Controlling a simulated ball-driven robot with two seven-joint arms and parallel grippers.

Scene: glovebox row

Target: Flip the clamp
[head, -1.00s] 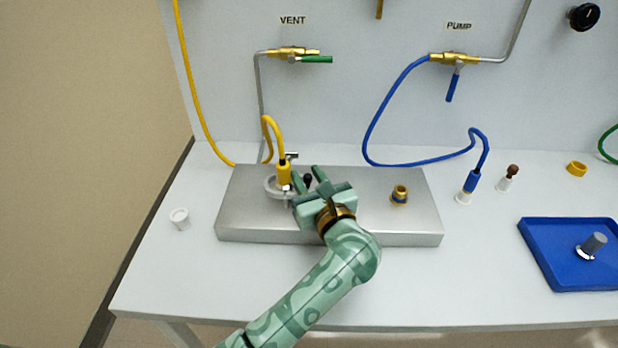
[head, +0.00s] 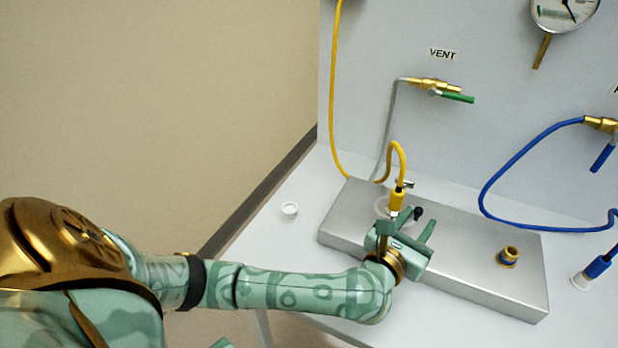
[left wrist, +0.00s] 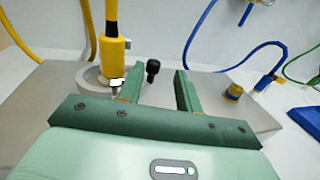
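The clamp is a pale grey ring (left wrist: 92,80) around the foot of the yellow hose's fitting (left wrist: 114,50), on the metal block. Its black knob (left wrist: 153,68) sticks out to the right of the fitting. In the head view the yellow fitting (head: 397,199) stands upright and the black knob (head: 418,212) shows just beyond my gripper. My left gripper (head: 418,222) is open, low over the block. In the left wrist view the knob appears between the two spread fingers (left wrist: 158,72), nearer the left one; contact is not clear. The gripper partly hides the ring. My right gripper is not in view.
The metal block (head: 500,288) carries a bare brass port (head: 509,256) to the right. A white cap (head: 289,211) lies on the table at left. A blue hose (head: 487,190) loops behind the block. The VENT valve (head: 435,87) is on the back wall.

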